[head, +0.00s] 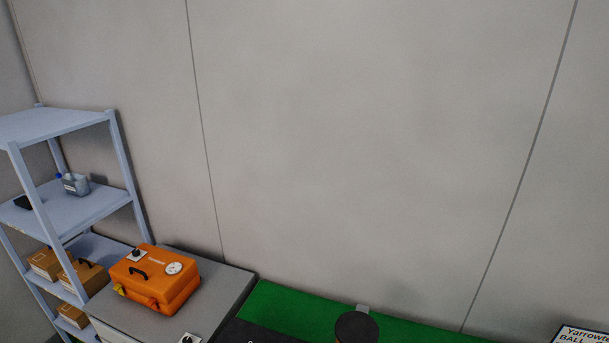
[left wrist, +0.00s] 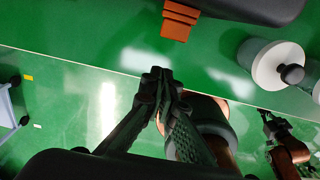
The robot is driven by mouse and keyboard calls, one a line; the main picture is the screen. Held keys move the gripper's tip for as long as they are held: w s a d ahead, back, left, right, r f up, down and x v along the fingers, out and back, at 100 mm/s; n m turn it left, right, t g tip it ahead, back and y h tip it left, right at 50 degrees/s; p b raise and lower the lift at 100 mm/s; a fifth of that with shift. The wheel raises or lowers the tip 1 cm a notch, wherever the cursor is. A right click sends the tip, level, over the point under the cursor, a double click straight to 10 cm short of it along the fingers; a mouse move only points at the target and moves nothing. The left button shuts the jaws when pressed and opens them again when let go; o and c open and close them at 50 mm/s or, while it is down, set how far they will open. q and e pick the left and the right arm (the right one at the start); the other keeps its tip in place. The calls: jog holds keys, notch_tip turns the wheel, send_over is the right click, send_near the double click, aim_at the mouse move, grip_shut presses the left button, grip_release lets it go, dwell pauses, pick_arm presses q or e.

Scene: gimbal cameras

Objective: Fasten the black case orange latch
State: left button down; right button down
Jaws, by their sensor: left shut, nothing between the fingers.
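The black case (left wrist: 245,6) shows in part along the top of the left wrist view. Its orange latch (left wrist: 178,22) hangs at the case's edge, over the green surface. My left gripper (left wrist: 160,76) is shut and empty, with its fingertips below the latch in the picture and apart from it. In the head view a dark flat shape (head: 262,334) at the bottom edge may be part of the case; the latch is not visible there. What seems to be my right gripper (left wrist: 267,117) is small at the right of the left wrist view; its jaw state is unclear.
A green bench top (head: 290,302) lies at the bottom of the head view. An orange case (head: 156,280) stands on a grey table (head: 222,283) beside a shelf (head: 70,205). A white cylinder (left wrist: 268,68) with a black knob stands right of the latch.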

pick_arm(q)
notch_tip(320, 180, up, 7)
jog(key=p, duration=0.3)
jog(key=shift+p, duration=0.4)
jog(key=shift+f, duration=0.15)
